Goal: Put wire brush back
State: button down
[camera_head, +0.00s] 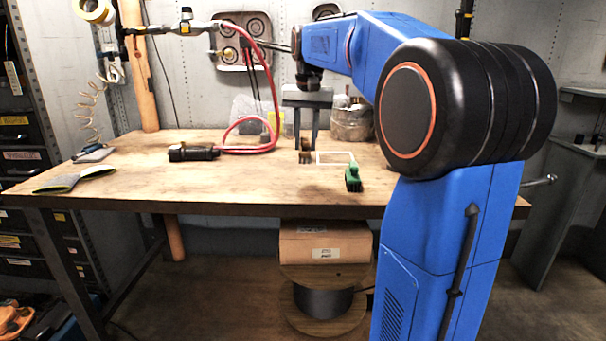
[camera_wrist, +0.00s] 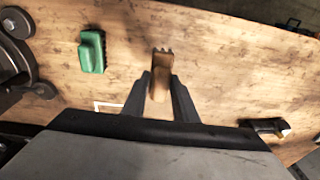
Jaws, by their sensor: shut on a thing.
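The wire brush (camera_head: 305,157) has a brown wooden body, and a dark toothed end shows in the wrist view (camera_wrist: 162,56). My gripper (camera_head: 306,146) is shut on it, with one finger on each side of the wood in the wrist view (camera_wrist: 160,84). The brush is low over the workbench (camera_head: 240,184); I cannot tell if it touches the top. A white rectangular outline (camera_head: 335,152) lies on the bench just right of the brush. In the wrist view the outline (camera_wrist: 108,104) is left of my fingers and partly hidden by my gripper.
A green brush (camera_head: 353,178) stands near the front edge, right of the wire brush. A black tool (camera_head: 192,152) with a red hose lies to the left. The front middle of the bench is clear.

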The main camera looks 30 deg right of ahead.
aim_at(307, 139)
jog(key=shift+f, duration=4.05)
jog(key=shift+f, duration=0.15)
jog(key=c, duration=1.4)
grip_release()
jog(key=r, duration=0.4)
jog(key=s+r, duration=0.1)
jog(key=r, duration=0.7)
jog(key=shift+s+a+r, duration=0.1)
jog(key=shift+s+a, duration=0.1)
jog(key=shift+s, duration=0.15)
jog(key=s+a+f+n+t, duration=0.1)
jog(key=s+a+f+n, duration=0.1)
jog(key=s+a+f, duration=0.3)
jog(key=s+a+f+n+t, duration=0.1)
jog(key=s+a+f, duration=0.4)
jog(key=s+f, duration=0.8)
jog(key=s+a+f+n+t, duration=0.1)
jog(key=s+a+f+n, duration=0.2)
jog(key=s+f, duration=0.6)
jog(key=s+a, duration=0.1)
jog(key=a, duration=0.1)
jog(key=shift+s+a+n, duration=0.3)
jog(key=shift+n, duration=0.1)
